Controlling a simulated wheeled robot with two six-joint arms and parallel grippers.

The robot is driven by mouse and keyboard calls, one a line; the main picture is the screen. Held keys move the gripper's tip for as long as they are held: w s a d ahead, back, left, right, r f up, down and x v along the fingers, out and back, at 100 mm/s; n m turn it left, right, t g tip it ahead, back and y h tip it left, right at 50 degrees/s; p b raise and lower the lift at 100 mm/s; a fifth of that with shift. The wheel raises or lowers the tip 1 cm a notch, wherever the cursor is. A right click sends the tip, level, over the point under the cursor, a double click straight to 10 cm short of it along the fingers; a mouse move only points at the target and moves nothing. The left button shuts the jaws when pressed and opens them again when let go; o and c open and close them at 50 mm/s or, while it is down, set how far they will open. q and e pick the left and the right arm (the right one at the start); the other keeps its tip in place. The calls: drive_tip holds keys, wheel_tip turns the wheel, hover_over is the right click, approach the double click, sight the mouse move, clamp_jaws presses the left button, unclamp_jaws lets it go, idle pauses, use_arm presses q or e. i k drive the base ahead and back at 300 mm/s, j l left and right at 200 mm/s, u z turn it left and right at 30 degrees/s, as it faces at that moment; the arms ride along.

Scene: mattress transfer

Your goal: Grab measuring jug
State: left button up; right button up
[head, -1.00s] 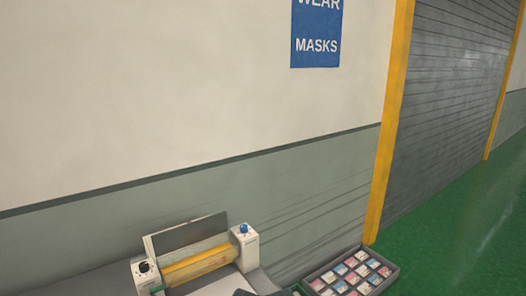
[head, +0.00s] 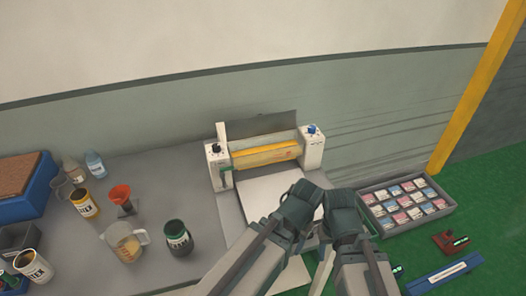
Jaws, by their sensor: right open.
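The measuring jug (head: 126,241) is a clear beaker-like vessel with a handle and pale tan contents. It stands upright on the grey worktop (head: 175,200) at the left of the head view. My right gripper (head: 341,222) is at the lower middle, well to the right of the jug and not touching it. It is open with nothing seen in it. Its fingertips are hard to make out among the dark arm parts.
A dark green jar (head: 179,238) is just right of the jug. A red funnel (head: 121,195) and a yellow-labelled can (head: 84,204) stand behind it. A labelled tin (head: 34,267) is to its left. A roller machine (head: 265,152) and a tray of small packs (head: 405,205) lie right.

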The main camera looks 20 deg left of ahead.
sight(120, 237)
drive_tip(key=u, duration=1.85)
drive_tip(key=k+l+u, duration=0.15)
drive_tip(key=k+u, duration=0.15)
drive_tip(key=k, duration=0.15)
